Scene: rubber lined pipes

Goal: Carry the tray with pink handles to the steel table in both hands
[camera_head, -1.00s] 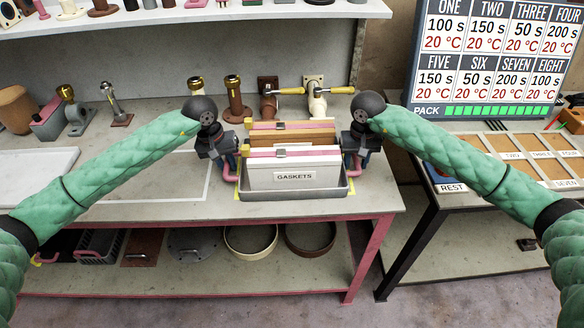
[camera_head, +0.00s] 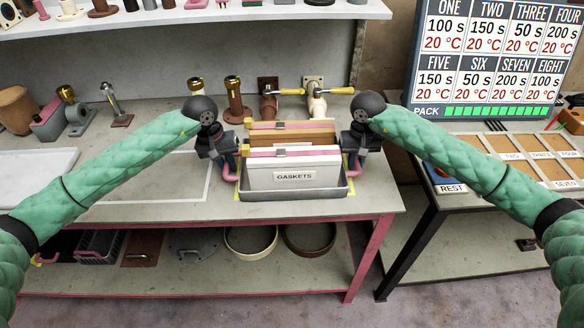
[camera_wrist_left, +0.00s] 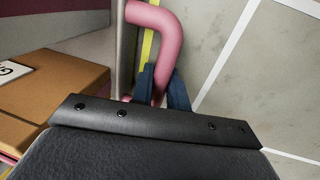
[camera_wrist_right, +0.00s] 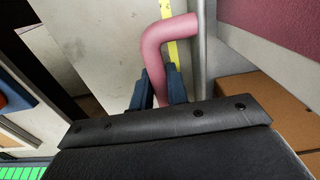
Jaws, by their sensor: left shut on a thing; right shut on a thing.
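The grey metal tray (camera_head: 295,194) with pink handles rests on the bench with the red frame, or very near its top; any small gap cannot be told. It carries a white box labelled GASKETS (camera_head: 293,178) in front and a brown box (camera_head: 300,137) behind. My left gripper (camera_head: 231,163) is shut on the left pink handle (camera_head: 229,174), which also shows in the left wrist view (camera_wrist_left: 160,30). My right gripper (camera_head: 358,160) is at the tray's right side, mostly hiding that handle. In the right wrist view its blue fingers are shut on the right pink handle (camera_wrist_right: 160,45).
A table with a dark frame (camera_head: 440,255) stands at the right, with a REST pad (camera_head: 447,186), labelled panels and a timer board (camera_head: 490,60) behind. Pipe fittings stand behind the tray. A white outlined area (camera_head: 150,185) on the bench to the left is clear.

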